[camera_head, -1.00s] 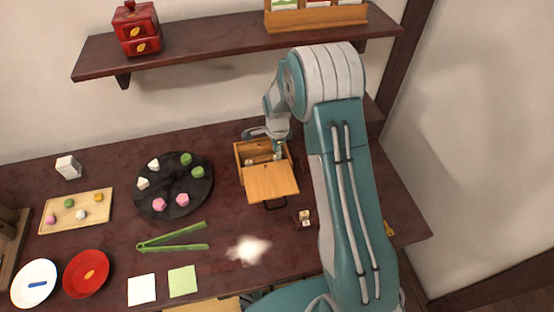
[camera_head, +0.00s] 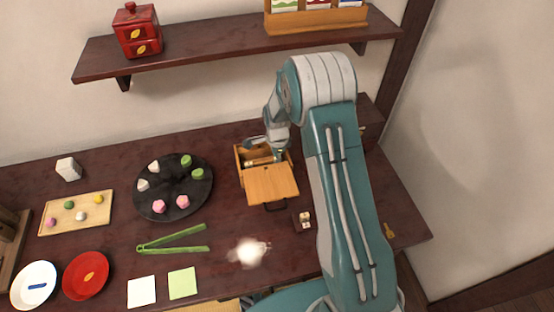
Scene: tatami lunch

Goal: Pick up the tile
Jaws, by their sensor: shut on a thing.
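My gripper (camera_head: 279,154) reaches down over the back right part of an open wooden box (camera_head: 241,163). It is shut on a small, pale thing, which I take to be the tile; the fingers and the box hide most of it. A light stick-like piece (camera_head: 259,162) lies inside the box, to the left of my gripper. The box's lid or drawer front (camera_head: 272,184) extends toward the front, with a dark handle. A small dark holder with pale blocks (camera_head: 304,221) stands on the table in front of my arm.
A dark round plate (camera_head: 172,180) with sweets, a wooden tray (camera_head: 75,212), green tongs (camera_head: 172,240), a red dish (camera_head: 86,276) and a white dish (camera_head: 34,285) stand left. A shelf (camera_head: 210,54) hangs above. My arm covers the table's right part.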

